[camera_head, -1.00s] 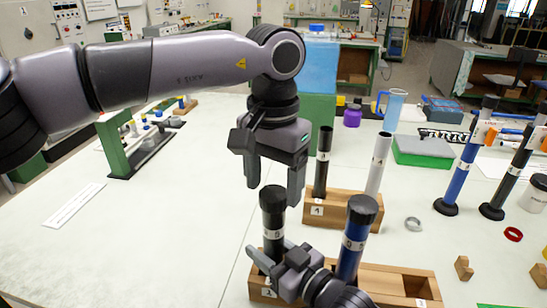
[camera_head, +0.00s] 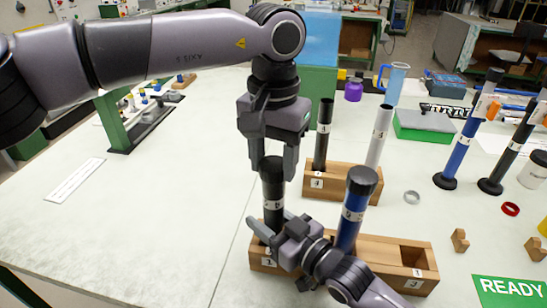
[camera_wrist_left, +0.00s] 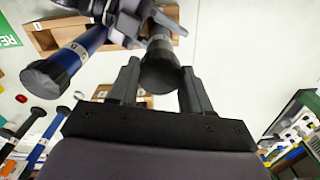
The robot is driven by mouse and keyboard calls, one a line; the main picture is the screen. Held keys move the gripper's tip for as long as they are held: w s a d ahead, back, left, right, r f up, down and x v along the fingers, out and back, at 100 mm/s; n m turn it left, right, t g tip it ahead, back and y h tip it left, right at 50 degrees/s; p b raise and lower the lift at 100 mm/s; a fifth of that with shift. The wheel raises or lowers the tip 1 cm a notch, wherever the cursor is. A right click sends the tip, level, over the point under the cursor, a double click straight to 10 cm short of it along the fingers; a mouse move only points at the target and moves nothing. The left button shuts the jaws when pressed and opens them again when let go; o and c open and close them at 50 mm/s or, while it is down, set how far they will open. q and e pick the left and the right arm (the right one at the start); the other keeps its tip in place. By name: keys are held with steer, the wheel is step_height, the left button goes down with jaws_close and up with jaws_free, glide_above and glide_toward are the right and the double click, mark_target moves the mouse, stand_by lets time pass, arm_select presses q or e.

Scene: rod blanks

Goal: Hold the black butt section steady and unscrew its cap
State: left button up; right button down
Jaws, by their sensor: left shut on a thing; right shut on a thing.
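The black butt section (camera_head: 273,208) stands upright in the left end of the front wooden rack (camera_head: 375,270), with its black cap (camera_head: 272,165) on top. My left gripper (camera_head: 273,174) points down from above and is shut on the cap. In the left wrist view, the cap (camera_wrist_left: 161,72) sits between my left fingers (camera_wrist_left: 158,100). My right gripper (camera_head: 270,232) is shut on the lower body of the butt section, just above the rack. Its fingers hide part of that body.
A blue section with a black cap (camera_head: 351,215) stands close to the right in the same rack. A rear wooden rack (camera_head: 342,185) holds a black tube and a white tube.

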arm_select(q)
steer(key=n, duration=0.7)
steer(key=shift+n, duration=0.3)
steer(key=n, duration=2.7)
steer(key=shift+r, duration=0.1)
steer(key=n, duration=1.7)
steer(key=shift+n, duration=0.4)
steer(key=shift+r, duration=0.15)
